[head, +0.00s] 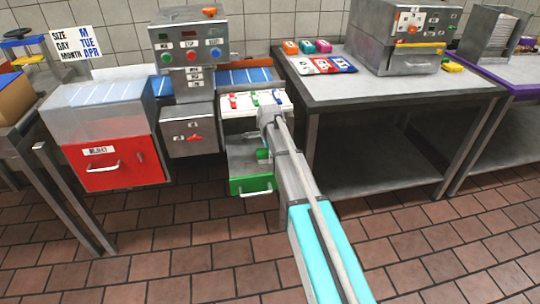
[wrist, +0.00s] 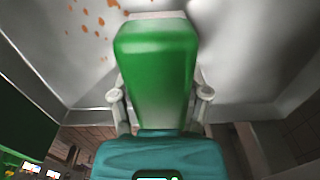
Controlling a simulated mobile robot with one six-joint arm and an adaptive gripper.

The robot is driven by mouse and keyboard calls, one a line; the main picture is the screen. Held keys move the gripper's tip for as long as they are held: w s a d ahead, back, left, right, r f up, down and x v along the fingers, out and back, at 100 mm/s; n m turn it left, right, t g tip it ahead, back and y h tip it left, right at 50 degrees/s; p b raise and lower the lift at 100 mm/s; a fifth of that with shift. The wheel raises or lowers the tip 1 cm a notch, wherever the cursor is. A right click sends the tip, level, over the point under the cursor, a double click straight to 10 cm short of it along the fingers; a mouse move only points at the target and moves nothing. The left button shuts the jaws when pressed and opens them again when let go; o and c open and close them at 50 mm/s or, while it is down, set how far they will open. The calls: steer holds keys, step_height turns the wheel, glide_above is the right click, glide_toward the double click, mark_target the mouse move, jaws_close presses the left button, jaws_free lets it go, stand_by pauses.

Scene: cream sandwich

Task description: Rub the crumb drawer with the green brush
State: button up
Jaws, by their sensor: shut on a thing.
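The crumb drawer (head: 252,185) is pulled out below the machine at the centre of the head view, with a green front and a metal handle. My gripper (head: 264,140) reaches down over the open drawer. In the wrist view my gripper (wrist: 160,105) is shut on the green brush (wrist: 155,60), one finger on each side of its green body. The green brush also shows in the head view (head: 263,154), low in the drawer. In the wrist view the pale drawer interior (wrist: 60,75) carries orange-brown crumbs (wrist: 85,20) at upper left. The brush's far end is hard to see, so contact cannot be told.
A white rack (head: 236,113) with red, green and blue pieces sits just above the drawer. A red reject bin (head: 115,163) stands left. A grey table (head: 400,92) with coloured blocks and cards stands right. The tiled floor (head: 190,255) in front is clear.

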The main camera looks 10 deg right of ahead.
mark_target(248, 163)
steer(key=shift+a, duration=1.35)
steer(key=shift+w, duration=0.1)
steer(key=shift+a, duration=1.45)
steer(key=shift+a, duration=0.1)
steer(key=shift+a, duration=1.35)
steer(key=shift+f, duration=0.15)
steer(key=shift+c, duration=0.4)
steer(key=shift+d, duration=0.1)
